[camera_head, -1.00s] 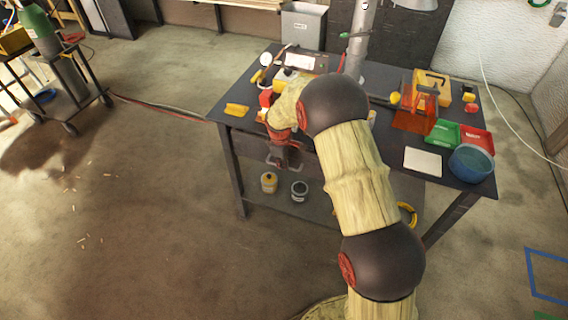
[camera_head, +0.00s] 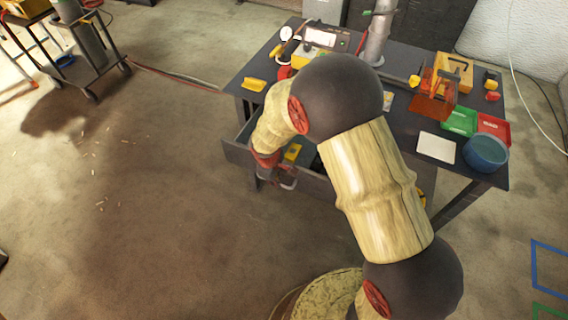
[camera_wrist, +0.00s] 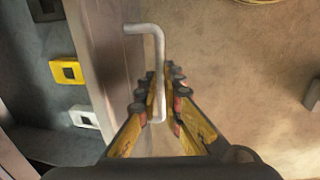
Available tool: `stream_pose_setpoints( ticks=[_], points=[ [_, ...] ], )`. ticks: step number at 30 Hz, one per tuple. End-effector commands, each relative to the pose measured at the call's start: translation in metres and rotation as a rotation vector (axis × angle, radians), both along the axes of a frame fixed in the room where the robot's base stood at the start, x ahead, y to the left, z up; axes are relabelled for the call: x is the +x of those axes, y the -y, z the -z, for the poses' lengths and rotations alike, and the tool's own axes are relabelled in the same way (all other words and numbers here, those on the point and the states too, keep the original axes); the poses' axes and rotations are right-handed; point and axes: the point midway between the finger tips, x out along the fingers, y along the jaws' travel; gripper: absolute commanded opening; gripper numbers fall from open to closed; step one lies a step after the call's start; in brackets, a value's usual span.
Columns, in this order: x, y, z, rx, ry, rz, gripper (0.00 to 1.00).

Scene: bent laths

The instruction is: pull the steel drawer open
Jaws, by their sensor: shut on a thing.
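The steel drawer (camera_head: 236,154) stands pulled out from under the dark workbench's top, its inside showing in the head view. In the wrist view the drawer's front edge (camera_wrist: 100,60) runs down the left of centre, with its light metal bar handle (camera_wrist: 143,28) standing out from it. My gripper (camera_wrist: 156,88) has a finger on each side of the handle and is shut on it. In the head view my gripper (camera_head: 278,178) is at the drawer front, and my arm hides the right part of the drawer.
A yellow item (camera_wrist: 68,71) and a white item (camera_wrist: 84,117) lie inside the drawer. The bench top (camera_head: 398,125) carries a green tray (camera_head: 459,121), a red tray (camera_head: 494,127) and a blue bowl (camera_head: 486,151).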

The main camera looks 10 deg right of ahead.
Motion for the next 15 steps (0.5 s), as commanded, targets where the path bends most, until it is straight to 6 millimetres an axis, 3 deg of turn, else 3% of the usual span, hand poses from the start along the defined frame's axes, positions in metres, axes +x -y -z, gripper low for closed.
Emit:
stream_pose_setpoints(
  ticks=[6,15],
  points=[
    [-0.033,-0.024,0.001,0.0,-0.001,-0.004,0.0],
    [-0.051,-0.036,0.002,-0.001,-0.002,-0.002,0.0]
  ],
)
